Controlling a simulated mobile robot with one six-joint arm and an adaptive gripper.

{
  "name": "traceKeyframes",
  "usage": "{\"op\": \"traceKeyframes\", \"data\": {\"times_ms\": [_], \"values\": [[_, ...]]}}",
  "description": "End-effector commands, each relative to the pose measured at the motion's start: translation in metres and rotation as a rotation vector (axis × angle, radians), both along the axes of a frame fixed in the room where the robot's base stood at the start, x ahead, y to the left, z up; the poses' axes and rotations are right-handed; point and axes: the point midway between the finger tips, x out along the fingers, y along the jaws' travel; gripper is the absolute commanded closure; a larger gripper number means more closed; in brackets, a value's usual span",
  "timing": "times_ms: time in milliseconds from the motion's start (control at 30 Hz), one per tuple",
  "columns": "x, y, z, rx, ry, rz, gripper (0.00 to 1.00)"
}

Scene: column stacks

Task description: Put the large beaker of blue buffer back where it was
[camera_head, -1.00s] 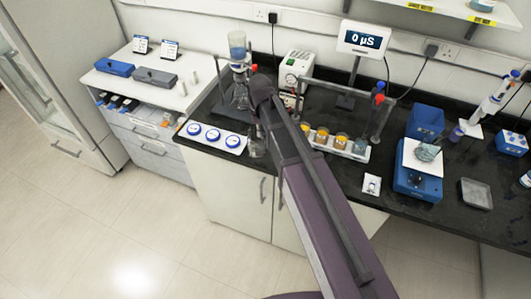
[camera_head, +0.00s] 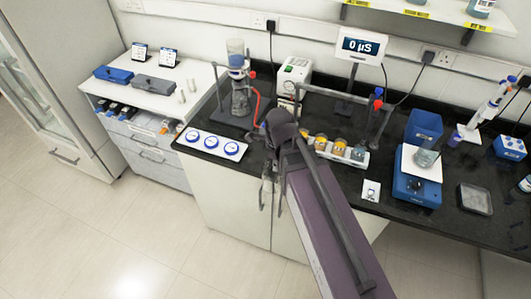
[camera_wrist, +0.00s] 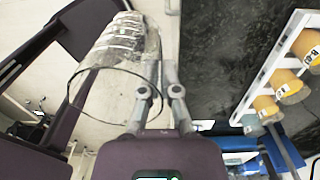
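My gripper (camera_wrist: 160,80) has its two fingers close together at the wall of a clear glass beaker (camera_wrist: 120,45) with graduation marks, apparently pinching it. The beaker lies to the left of the fingers in the wrist view, its open rim towards the camera. It looks empty; I see no blue liquid in it. In the head view my gripper (camera_head: 271,190) hangs at the bench's front edge, with the beaker mostly hidden by my arm.
A filter flask (camera_head: 240,102) with a funnel stands behind to the left, near a white tray of blue discs (camera_head: 198,142). A rack of amber jars (camera_head: 320,144) is right of my arm. A metal frame (camera_head: 366,135) and a display (camera_head: 361,44) stand behind.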

Motion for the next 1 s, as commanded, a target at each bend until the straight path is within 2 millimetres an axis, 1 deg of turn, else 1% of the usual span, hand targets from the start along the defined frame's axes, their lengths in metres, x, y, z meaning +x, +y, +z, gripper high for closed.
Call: {"op": "traceKeyframes", "data": {"times_ms": [167,700,833,1000], "values": [[0.020,0.004,-0.002,0.000,0.000,0.000,1.00],[0.118,0.022,-0.012,0.000,0.000,0.001,1.00],[0.135,0.025,-0.013,0.000,0.000,0.002,1.00],[0.142,0.026,-0.014,0.000,0.000,0.002,1.00]]}}
